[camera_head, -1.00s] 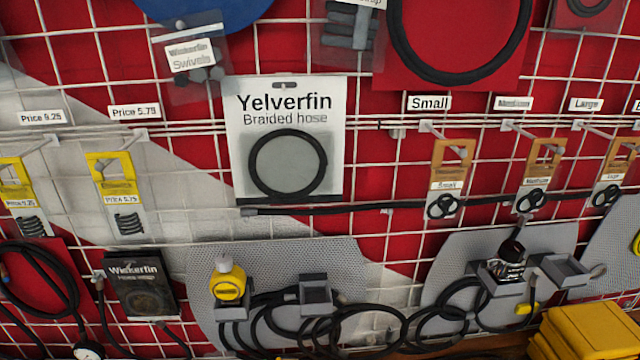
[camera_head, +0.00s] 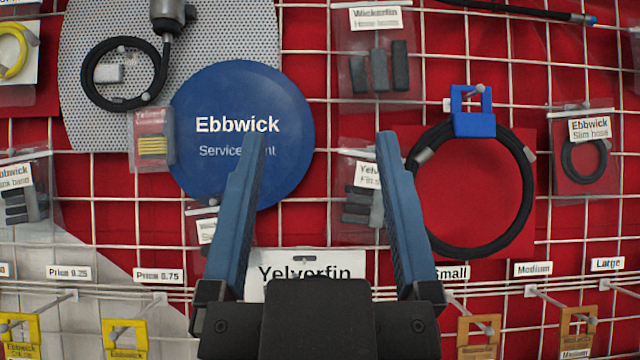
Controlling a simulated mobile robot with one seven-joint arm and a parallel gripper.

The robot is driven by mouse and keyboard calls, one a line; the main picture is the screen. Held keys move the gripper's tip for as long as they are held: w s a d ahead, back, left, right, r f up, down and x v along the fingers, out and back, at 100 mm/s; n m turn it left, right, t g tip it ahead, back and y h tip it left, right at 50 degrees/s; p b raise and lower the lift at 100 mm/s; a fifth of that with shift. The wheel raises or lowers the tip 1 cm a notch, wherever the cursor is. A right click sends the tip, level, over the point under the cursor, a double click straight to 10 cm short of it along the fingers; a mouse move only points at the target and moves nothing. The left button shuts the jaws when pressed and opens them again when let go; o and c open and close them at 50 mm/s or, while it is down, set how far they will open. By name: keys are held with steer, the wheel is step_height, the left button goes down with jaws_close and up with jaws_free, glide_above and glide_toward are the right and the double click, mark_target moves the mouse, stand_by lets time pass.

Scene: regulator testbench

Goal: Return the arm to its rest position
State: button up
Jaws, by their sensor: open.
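My gripper (camera_head: 318,145) is in the lower middle of the head view, pointing up the picture. Its two blue fingers stand wide apart with nothing between them. Behind it is the wall display, with the round blue Ebbwick sign (camera_head: 292,100) partly covered by the left finger. The right finger overlaps the left side of a coiled black hose (camera_head: 527,205) on a blue hanger (camera_head: 473,122).
A red wall with white wire grid (camera_head: 600,225) fills the view. A grey perforated panel (camera_head: 225,40) holds a looped hose at upper left. Yellow hangers (camera_head: 125,336) and orange hangers (camera_head: 478,336) hang on hooks low down. Price labels line a rail.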

step_height(320, 180, down, 4)
steer(key=b, duration=0.4)
steer(key=shift+w+f, duration=0.15)
steer(key=shift+f, duration=0.05)
